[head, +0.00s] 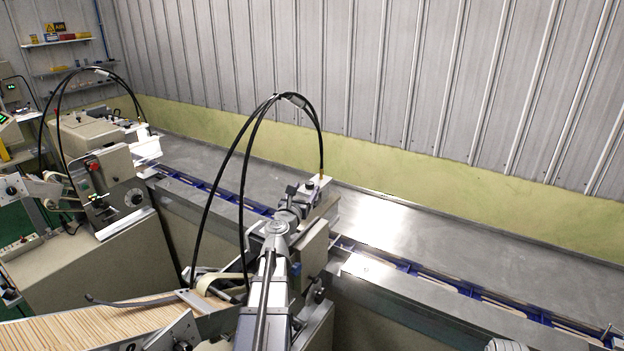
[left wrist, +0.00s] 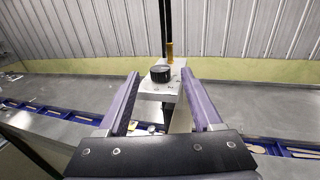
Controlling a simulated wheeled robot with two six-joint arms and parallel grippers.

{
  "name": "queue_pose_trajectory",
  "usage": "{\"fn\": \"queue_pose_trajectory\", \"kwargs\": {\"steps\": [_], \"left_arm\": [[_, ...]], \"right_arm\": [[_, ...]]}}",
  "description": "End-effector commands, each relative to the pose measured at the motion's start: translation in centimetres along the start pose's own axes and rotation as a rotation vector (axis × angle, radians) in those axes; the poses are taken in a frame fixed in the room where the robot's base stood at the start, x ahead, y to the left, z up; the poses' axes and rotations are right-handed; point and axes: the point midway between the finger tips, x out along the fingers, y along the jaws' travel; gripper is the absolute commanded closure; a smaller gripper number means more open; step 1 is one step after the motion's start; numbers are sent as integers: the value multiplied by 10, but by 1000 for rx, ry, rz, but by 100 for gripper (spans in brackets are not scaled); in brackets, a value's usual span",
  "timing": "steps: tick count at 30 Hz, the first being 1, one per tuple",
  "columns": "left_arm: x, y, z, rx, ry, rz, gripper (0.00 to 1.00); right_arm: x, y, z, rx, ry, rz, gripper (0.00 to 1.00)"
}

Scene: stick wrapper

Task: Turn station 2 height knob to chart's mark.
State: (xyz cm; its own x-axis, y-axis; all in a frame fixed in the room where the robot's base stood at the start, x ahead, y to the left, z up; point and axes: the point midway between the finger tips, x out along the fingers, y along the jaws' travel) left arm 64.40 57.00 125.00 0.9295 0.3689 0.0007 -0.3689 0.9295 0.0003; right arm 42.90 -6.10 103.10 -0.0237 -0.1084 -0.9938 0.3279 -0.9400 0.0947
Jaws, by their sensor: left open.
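In the left wrist view a black round knob (left wrist: 160,73) sits on top of a pale metal block (left wrist: 158,90), near a brass fitting (left wrist: 170,50) with a black hose. My left gripper (left wrist: 163,76) is open, its two fingers apart on either side of the knob in that view; I cannot tell whether they touch it. In the head view my left gripper (head: 302,193) is at the top of the near machine, by the hose end, and partly hides the knob area. The knob's pointer and scale are too small to read. I see no readable chart.
A conveyor with a blue chain (head: 455,286) runs along a steel table (head: 400,225) behind the machine. Black hoses (head: 245,150) arch over my left arm. Another machine (head: 95,150) with a dial and red button stands at left. Wooden sticks (head: 70,325) fill the front-left feed.

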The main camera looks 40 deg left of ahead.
Motion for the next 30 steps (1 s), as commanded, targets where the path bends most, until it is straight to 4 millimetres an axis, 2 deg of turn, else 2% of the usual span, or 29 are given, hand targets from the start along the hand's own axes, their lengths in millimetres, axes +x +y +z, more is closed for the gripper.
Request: {"fn": "queue_pose_trajectory", "kwargs": {"steps": [15, 25, 30], "left_arm": [[70, 0, 0, 0, 0, -1, 34], [74, 0, 0, 0, 0, 0, 34], [74, 0, 0, 0, 0, 0, 52]], "right_arm": [[0, 0, 0, 0, 0, 0, 44], [0, 0, 0, 0, 0, 0, 44], [0, 0, 0, 0, 0, 0, 44]]}}
